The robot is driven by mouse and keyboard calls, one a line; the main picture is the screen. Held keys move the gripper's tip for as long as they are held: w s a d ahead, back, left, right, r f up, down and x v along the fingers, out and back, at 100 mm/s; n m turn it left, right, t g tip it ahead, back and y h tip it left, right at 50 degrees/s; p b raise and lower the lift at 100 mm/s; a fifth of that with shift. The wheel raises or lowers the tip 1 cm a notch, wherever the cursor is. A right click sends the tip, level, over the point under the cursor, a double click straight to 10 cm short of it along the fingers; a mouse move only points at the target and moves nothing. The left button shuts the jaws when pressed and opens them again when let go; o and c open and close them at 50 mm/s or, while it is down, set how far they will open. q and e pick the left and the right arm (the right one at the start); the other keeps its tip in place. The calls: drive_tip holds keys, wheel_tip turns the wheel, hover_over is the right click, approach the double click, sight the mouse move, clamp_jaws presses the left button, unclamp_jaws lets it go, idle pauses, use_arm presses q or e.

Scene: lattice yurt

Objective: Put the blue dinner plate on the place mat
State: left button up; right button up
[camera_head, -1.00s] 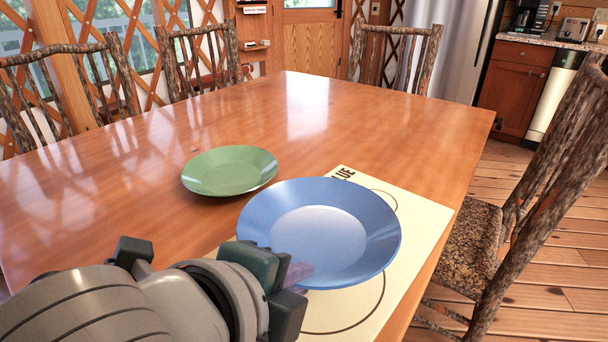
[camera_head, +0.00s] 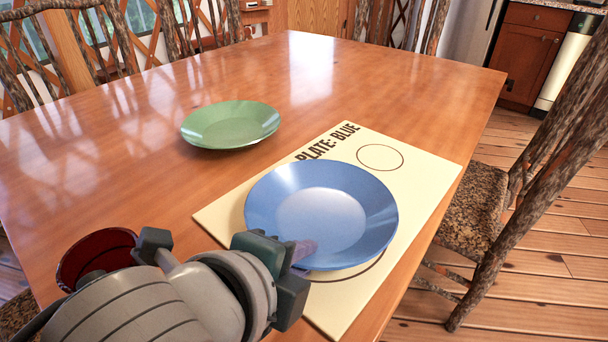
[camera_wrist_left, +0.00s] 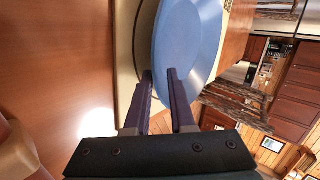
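The blue dinner plate (camera_head: 322,212) is over the cream place mat (camera_head: 425,165), face up. It covers most of a large ring printed there, whose near edge shows below the rim. I cannot tell whether the plate touches the mat. My left gripper (camera_head: 298,258) is shut on the plate's near-left rim. In the left wrist view, the fingers (camera_wrist_left: 160,78) straddle the edge of the plate (camera_wrist_left: 190,40). The mat's printed words "PLATE: BLUE" and a small ring are uncovered at its far side. My right gripper is not in view.
A green plate (camera_head: 230,125) lies on the wooden table (camera_head: 330,85), beyond the mat to the left. A dark red round vessel (camera_head: 97,254) stands near the left arm. Chairs surround the table, one close on the right (camera_head: 510,190). The far tabletop is clear.

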use_arm(q)
drive_tip(key=shift+r, duration=0.2)
drive_tip(key=p+v, duration=0.5)
drive_tip(key=v, duration=0.7)
drive_tip(key=s+a+n+y, duration=0.1)
drive_tip(key=a+n, duration=0.1)
drive_tip(key=n, duration=0.1)
drive_tip(key=a+n+g, duration=0.1)
drive_tip(key=a+n, duration=0.1)
drive_tip(key=n, duration=0.2)
drive_tip(key=s+a+n+g+y, duration=0.1)
drive_tip(key=a+n, duration=0.1)
drive_tip(key=n, duration=0.1)
drive_tip(key=shift+s+a+n+y, duration=0.25)
drive_tip(key=shift+s+n+y, duration=0.05)
drive_tip(key=shift+n, duration=0.1)
drive_tip(key=s+a+n+g+y, duration=0.1)
drive_tip(key=s+a+n+g, duration=0.2)
drive_tip(key=s+a+n, duration=0.3)
drive_tip(key=s+n, duration=0.1)
drive_tip(key=n, duration=0.3)
drive_tip(key=shift+s+a+f+y, duration=0.3)
drive_tip(key=shift+s, duration=0.05)
drive_tip(key=shift+a, duration=0.1)
